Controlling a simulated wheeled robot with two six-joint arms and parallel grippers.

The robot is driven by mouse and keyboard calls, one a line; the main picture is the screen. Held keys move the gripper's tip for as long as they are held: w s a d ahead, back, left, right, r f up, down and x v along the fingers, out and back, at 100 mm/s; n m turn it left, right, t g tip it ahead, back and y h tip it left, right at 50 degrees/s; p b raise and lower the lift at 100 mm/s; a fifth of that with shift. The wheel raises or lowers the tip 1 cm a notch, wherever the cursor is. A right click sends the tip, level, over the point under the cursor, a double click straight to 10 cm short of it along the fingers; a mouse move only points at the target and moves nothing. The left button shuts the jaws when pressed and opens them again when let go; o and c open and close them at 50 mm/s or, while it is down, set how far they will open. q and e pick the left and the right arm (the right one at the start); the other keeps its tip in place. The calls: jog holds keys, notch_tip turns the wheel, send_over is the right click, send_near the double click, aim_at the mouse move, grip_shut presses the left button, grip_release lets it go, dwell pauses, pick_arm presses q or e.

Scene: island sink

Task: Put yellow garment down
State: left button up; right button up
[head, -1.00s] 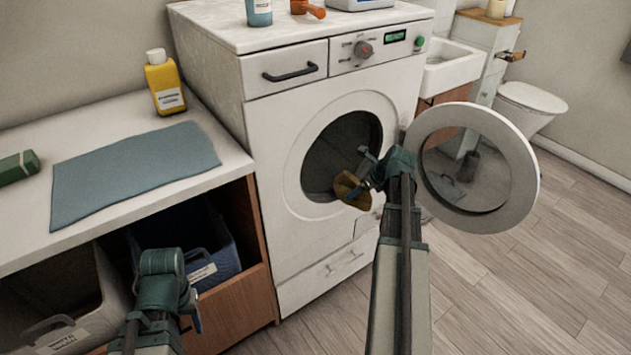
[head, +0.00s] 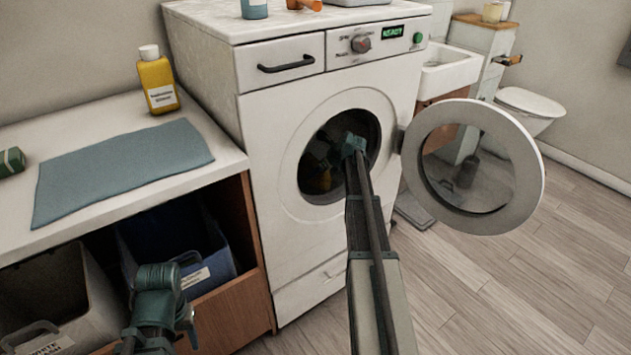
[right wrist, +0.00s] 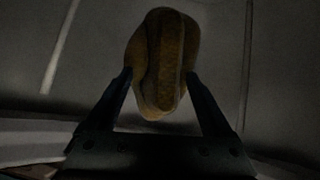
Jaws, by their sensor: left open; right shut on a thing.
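The yellow garment (right wrist: 160,60) is a folded bundle between the fingers of my right gripper (right wrist: 160,80) in the right wrist view, inside the dark drum. In the head view the garment (head: 318,182) shows only dimly in the drum opening. My right gripper (head: 330,155) has reached through the round opening of the white washing machine (head: 270,120); its fingers are in shadow. It is shut on the garment. My left gripper (head: 188,300) is open and empty, low at the left, in front of the shelf unit.
The washer door (head: 530,190) stands wide open to the right of my right arm. A blue bin (head: 210,265) and a white-wash bin (head: 85,300) sit under the counter. A blue cloth (head: 120,170) and a yellow bottle (head: 157,80) are on the counter.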

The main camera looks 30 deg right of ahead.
aim_at(318, 176)
jog(key=shift+f, duration=0.25)
jog(key=f+b, duration=0.1)
jog(key=w+f+b, duration=0.1)
jog(key=f+b, duration=0.1)
jog(key=shift+w+a+r+g+p, duration=0.1)
jog(key=shift+w+r+g+p, duration=0.45)
jog(key=shift+p, duration=0.55)
jog(key=shift+c, duration=0.8)
jog(key=shift+w+g+p, duration=0.55)
jog(key=shift+g+p, duration=0.6)
jog(key=shift+s+f+b, duration=0.15)
jog(key=shift+f+b, duration=0.35)
jog(key=shift+b, duration=0.05)
jog(key=shift+s+f+b, duration=0.15)
jog(key=shift+f+b, duration=0.35)
jog(key=shift+c, duration=0.8)
